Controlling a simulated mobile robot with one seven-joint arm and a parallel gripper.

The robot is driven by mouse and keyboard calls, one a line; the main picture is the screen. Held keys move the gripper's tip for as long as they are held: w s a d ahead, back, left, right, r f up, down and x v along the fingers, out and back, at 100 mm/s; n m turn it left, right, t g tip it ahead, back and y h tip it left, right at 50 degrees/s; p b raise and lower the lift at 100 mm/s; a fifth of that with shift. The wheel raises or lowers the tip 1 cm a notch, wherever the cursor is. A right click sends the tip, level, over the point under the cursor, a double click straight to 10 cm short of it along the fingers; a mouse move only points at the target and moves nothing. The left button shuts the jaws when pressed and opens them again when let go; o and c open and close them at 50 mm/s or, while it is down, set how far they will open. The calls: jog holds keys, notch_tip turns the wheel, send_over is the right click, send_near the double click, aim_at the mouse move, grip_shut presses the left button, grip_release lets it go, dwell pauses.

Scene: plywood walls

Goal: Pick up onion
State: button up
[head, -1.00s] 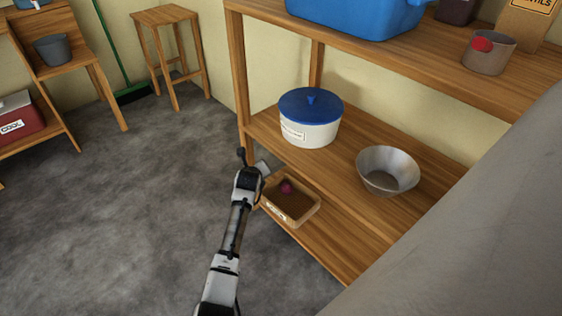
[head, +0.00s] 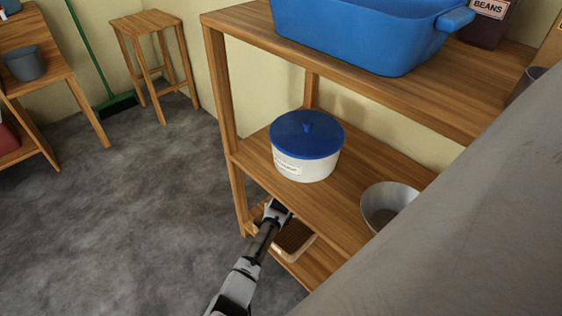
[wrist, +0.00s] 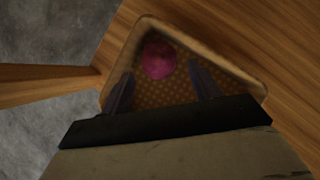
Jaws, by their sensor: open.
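The onion (wrist: 159,59) is round and purple-red. In the wrist view it lies inside a shallow brown tray (wrist: 258,84) with a dotted floor, near the tray's far left wall. My gripper (wrist: 162,82) is open and empty over the tray. Its two dark fingers point toward the onion, one to each side and a little short of it. In the head view the tray (head: 296,243) sits on the lowest shelf, and my gripper (head: 276,208) reaches in at its left end. The onion is hidden there.
The middle shelf (head: 345,205) overhangs the tray and carries a white pot with a blue lid (head: 306,147) and a metal bowl (head: 387,205). A shelf post (head: 222,100) stands close left of my arm; another post shows in the wrist view (wrist: 45,83). Grey floor lies open leftward.

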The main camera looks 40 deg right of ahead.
jog(key=b+x, duration=0.1)
jog(key=x, duration=0.1)
jog(key=b+x, duration=0.1)
jog(key=x, duration=0.1)
jog(key=b+x, duration=0.1)
jog(key=shift+s+a+f, duration=0.15)
jog(key=shift+a+f, duration=0.15)
jog(key=shift+f, duration=0.35)
jog(key=shift+d+f, duration=0.15)
jog(key=shift+f, duration=0.15)
jog(key=shift+r, duration=0.1)
jog(key=c, duration=0.8)
